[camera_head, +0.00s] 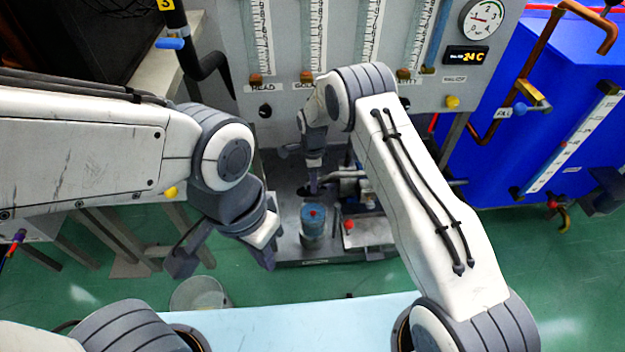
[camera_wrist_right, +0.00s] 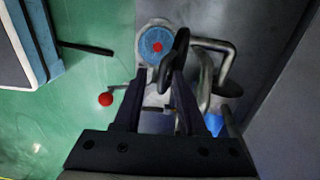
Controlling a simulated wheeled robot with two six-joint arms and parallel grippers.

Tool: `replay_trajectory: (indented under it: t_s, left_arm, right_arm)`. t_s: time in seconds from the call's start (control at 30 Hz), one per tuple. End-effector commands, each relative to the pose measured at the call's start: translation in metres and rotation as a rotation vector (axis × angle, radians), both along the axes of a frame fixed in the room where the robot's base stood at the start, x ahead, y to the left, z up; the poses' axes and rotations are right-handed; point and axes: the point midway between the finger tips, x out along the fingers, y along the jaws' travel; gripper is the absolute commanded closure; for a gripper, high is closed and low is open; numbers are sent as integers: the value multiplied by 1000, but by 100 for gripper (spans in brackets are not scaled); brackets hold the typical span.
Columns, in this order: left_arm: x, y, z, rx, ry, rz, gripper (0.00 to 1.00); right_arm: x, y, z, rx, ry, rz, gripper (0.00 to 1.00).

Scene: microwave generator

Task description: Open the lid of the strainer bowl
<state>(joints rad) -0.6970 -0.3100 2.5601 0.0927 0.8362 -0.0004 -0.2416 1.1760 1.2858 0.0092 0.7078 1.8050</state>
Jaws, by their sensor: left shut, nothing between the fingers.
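The strainer bowl (camera_head: 314,230) is a grey cylinder on the low metal platform in the head view. Its round blue lid (camera_head: 314,212) has a red centre and sits on top. The lid also shows in the right wrist view (camera_wrist_right: 151,37). My right gripper (camera_head: 313,188) points down just behind the bowl. In the right wrist view its two fingers (camera_wrist_right: 158,75) stand apart, with a black handle (camera_wrist_right: 181,45) by the right fingertip; I cannot tell whether they touch. My left gripper (camera_head: 267,264) hangs to the left of the bowl, shut and empty.
A lever with a red ball (camera_wrist_right: 106,99) sits beside the bowl. Bent metal pipes (camera_wrist_right: 228,52) run to its right. A gauge panel (camera_head: 335,95) stands behind, and a blue tank (camera_head: 545,110) at the right. A bucket (camera_head: 198,293) stands on the green floor.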

Motion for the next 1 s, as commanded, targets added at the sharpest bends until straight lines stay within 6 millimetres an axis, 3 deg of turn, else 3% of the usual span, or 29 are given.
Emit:
replay_trajectory:
  t_s: [0.37,0.8,1.0]
  left_arm:
    - [0,0,3,0,0,0,100]
    - [0,0,25,0,0,0,100]
    - [0,0,28,0,0,0,100]
  right_arm:
    - [1,0,9,1,-3,-1,58]
    - [4,0,88,1,-4,0,58]
    - [4,0,105,0,-1,0,58]
